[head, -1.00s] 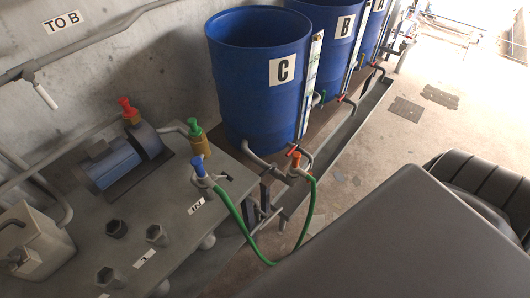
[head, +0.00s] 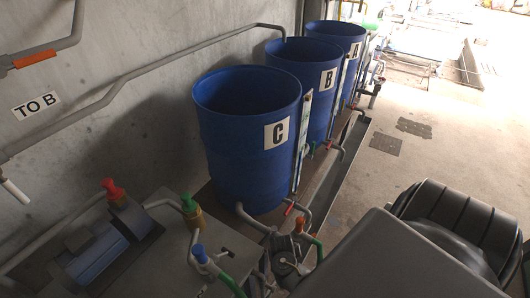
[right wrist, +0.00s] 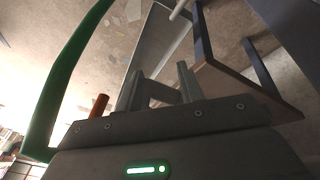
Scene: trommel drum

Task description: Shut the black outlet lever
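An orange handle (head: 298,226) stands by the green hose (head: 319,250). My left gripper is in neither view.
Drums B (head: 300,88) and A (head: 335,52) stand behind drum C along the wall. A metal trough (head: 345,160) runs along their front. The grey bench (head: 165,265) carries a blue pump (head: 98,258) and red, green and blue valves. The floor to the right is open.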

